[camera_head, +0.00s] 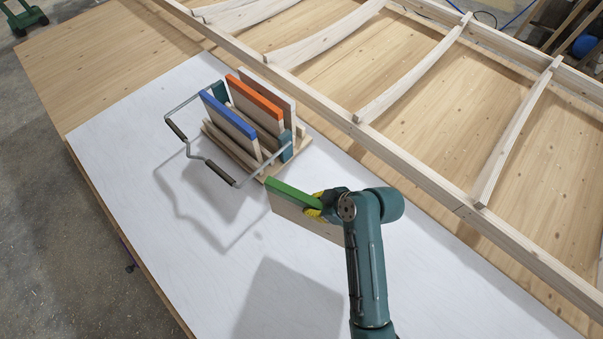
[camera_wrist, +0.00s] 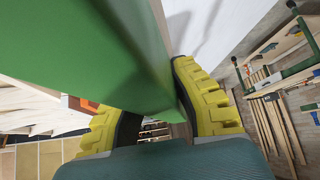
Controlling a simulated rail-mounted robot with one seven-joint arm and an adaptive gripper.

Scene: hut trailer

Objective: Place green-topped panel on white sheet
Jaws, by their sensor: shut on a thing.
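The green-topped panel (camera_head: 293,207) is a pale wooden board with a green top edge. My gripper (camera_head: 318,205) is shut on the right end of its top edge and holds it upright above the white sheet (camera_head: 130,140). Its shadow falls on the sheet below, apart from the panel. In the wrist view the green edge (camera_wrist: 100,50) fills much of the picture between the yellow fingertips of my gripper (camera_wrist: 160,110). The panel's far lower part is partly hidden by my arm in the head view.
A wooden rack (camera_head: 232,148) with metal handles stands behind, holding a blue-topped panel (camera_head: 229,116), an orange-topped panel (camera_head: 255,98) and a pale panel (camera_head: 275,90). A timber frame (camera_head: 400,145) runs along the right. The sheet's front left is clear.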

